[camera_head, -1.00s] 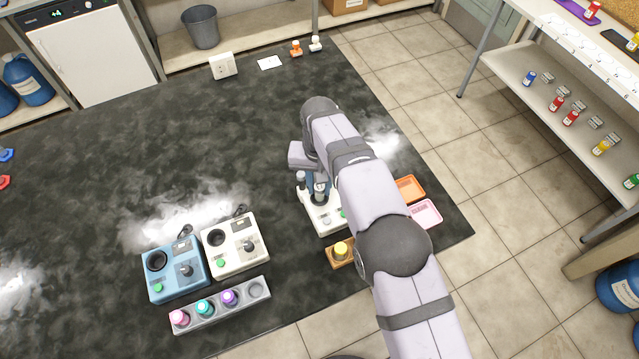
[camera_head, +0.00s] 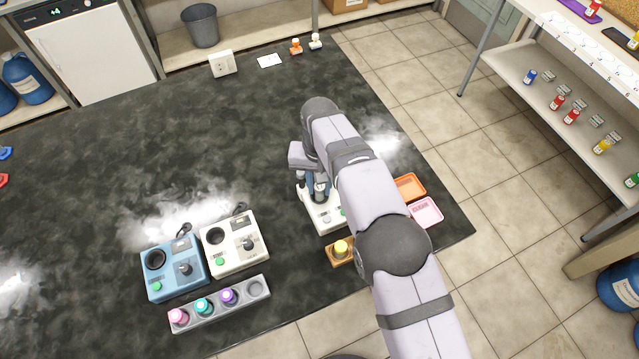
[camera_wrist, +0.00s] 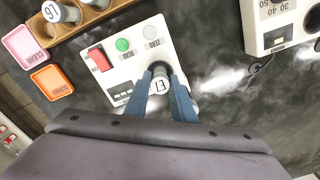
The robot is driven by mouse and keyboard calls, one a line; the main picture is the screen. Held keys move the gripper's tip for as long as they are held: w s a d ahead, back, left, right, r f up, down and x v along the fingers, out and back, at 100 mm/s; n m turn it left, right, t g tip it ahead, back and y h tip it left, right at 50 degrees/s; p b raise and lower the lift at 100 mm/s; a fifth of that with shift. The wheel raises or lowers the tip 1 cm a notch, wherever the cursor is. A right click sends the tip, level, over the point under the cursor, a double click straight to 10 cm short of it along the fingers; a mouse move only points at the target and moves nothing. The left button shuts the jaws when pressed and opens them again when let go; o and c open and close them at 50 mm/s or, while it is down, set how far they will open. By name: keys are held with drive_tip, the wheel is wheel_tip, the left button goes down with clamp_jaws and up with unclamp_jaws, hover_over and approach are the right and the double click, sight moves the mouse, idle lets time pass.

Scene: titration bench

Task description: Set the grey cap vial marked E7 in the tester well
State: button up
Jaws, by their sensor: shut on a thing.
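My gripper (camera_wrist: 172,100) has its blue fingers closed on the sides of a grey vial (camera_wrist: 161,85), whose cap shows the mark E7. The vial is at the dark round well (camera_wrist: 160,68) of the white tester (camera_wrist: 125,62). I cannot tell whether its base is inside the well or just over it. In the head view the tester (camera_head: 327,217) stands under my arm, and the grey cap (camera_head: 320,187) shows between the fingers.
A wooden rack (camera_head: 333,258) with a yellow-capped vial is in front of the tester. Orange (camera_head: 409,187) and pink (camera_head: 426,212) trays lie to its right. White (camera_head: 235,243) and blue (camera_head: 173,270) devices and a grey rack (camera_head: 220,304) of capped vials stand left.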

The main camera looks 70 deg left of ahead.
drive_tip(key=shift+f+b, duration=0.65)
drive_tip(key=shift+f, duration=0.25)
idle(0.4)
drive_tip(key=o, duration=0.9)
drive_tip(key=shift+o, duration=0.8)
drive_tip(key=shift+o, duration=1.4)
drive_tip(key=shift+r, duration=0.2)
drive_tip(key=shift+r+p, duration=1.75)
drive_tip(key=shift+r, duration=1.1)
